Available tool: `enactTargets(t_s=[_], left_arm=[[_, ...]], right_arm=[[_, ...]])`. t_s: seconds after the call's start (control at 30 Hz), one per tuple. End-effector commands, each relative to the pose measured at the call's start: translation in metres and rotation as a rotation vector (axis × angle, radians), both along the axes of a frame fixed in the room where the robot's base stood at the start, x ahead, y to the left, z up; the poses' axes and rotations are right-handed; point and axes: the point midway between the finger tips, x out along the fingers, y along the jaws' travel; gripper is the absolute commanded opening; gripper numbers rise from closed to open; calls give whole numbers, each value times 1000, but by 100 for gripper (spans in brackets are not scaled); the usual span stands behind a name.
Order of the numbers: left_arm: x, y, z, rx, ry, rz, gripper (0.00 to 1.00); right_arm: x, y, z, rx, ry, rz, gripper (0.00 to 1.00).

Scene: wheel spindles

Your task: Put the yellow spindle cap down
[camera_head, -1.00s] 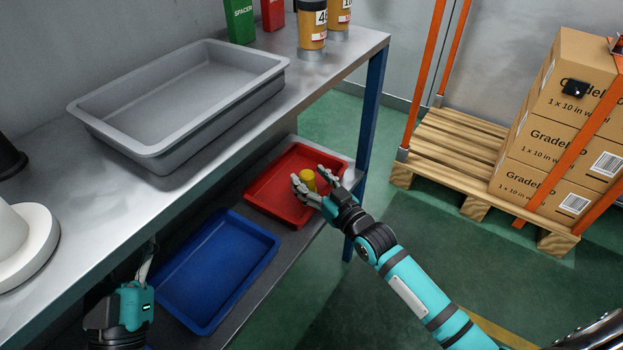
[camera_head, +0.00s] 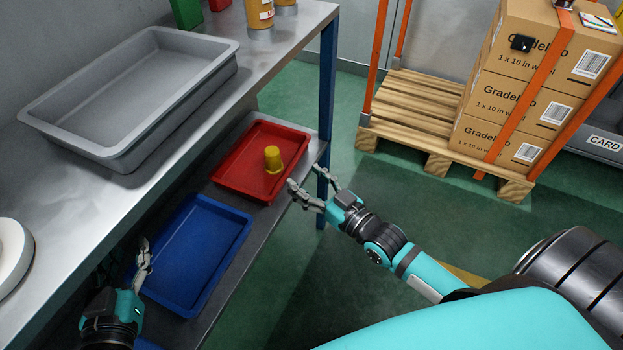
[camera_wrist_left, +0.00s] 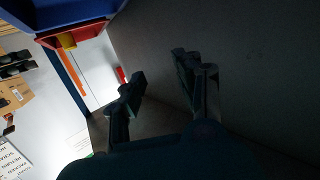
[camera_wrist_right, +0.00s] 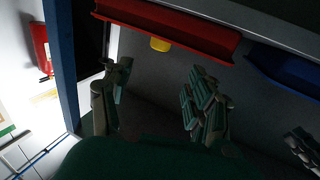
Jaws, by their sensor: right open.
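The yellow spindle cap (camera_head: 273,158) stands upright in the red tray (camera_head: 231,168) on the lower shelf. It also shows in the right wrist view (camera_wrist_right: 160,44), partly hidden by the red tray's rim. My right gripper (camera_head: 308,188) is open and empty, just outside the shelf's front edge and apart from the cap. Its spread fingers show in the right wrist view (camera_wrist_right: 158,100). My left gripper (camera_head: 141,262) is beside the blue tray at the lower left. Its two fingers stand apart with nothing between them in the left wrist view (camera_wrist_left: 165,88).
A blue tray (camera_head: 238,228) sits beside the red one on the lower shelf. A grey bin (camera_head: 40,122) stands on the upper shelf. A blue post (camera_head: 328,90) rises near my right gripper. Boxes (camera_head: 500,105) stand on a wooden pallet (camera_head: 410,105). Green floor lies open between.

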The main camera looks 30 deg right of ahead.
Motion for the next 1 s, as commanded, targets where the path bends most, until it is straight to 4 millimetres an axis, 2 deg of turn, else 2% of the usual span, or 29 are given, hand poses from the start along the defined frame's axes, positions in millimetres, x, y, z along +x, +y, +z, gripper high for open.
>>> enactTargets(t_s=[0.13, 0.23, 0.3, 0.4, 0.5, 0.6, 1.0], left_arm=[[-2, 2, -8, 12, 45, 3, 34], [-3, 2, -10, 14, 53, 3, 34], [-3, 2, -10, 14, 54, 3, 34], [-3, 2, -10, 14, 53, 3, 34], [-3, 2, -10, 13, 52, 3, 34], [-3, 2, -9, 13, 51, 4, 34], [-3, 2, -9, 13, 50, 4, 34]], right_arm=[[-11, 4, 3, 0, 6, 4, 58], [-23, 30, 16, -5, 37, 15, 58], [-34, 51, 32, -19, 71, 11, 58], [-50, 66, 55, -45, 122, -18, 58], [-62, 68, 72, -64, 164, -56, 58], [-69, 66, 80, -76, 192, -81, 58], [-70, 65, 81, -79, 197, -84, 58]])
